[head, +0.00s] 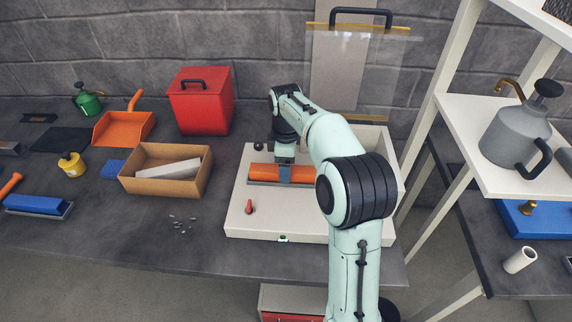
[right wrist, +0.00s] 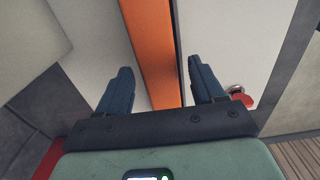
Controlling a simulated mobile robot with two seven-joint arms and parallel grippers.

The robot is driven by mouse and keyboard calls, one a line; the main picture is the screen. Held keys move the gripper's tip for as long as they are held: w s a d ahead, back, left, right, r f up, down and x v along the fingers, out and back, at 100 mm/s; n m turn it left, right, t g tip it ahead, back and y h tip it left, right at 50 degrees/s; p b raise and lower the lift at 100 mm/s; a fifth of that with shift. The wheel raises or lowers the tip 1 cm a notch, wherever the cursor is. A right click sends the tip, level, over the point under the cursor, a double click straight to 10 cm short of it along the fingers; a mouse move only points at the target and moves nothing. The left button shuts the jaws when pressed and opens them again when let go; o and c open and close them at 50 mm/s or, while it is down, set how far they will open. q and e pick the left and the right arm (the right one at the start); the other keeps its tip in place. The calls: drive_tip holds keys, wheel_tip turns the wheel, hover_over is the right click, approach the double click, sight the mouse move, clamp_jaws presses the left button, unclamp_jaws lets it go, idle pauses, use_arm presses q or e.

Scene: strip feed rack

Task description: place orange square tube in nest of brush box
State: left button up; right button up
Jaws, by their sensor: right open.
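The orange square tube (head: 262,170) lies lengthwise in the grey nest (head: 262,184) on top of the cream brush box (head: 325,218). My right gripper (head: 285,177) is over the middle of the tube and hides part of it. In the right wrist view, the open fingers of the right gripper (right wrist: 160,68) stand on either side of the orange tube (right wrist: 150,45), with a visible gap at each side. A dark edge runs along the tube's right side. How fully the tube is seated is hard to tell. My left gripper is out of view.
The box top carries a red lever (head: 249,207) and a black knob (head: 258,146); a clear guard (head: 390,75) stands behind it. A cardboard box (head: 165,187) with a pale bar is to the left, near a red bin (head: 201,105). White shelving (head: 500,140) rises at right.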

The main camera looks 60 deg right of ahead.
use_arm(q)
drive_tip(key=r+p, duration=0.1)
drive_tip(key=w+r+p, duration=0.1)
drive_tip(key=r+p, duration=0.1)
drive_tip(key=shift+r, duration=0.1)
use_arm(e)
wheel_tip(320, 180, up, 12)
idle(0.6)
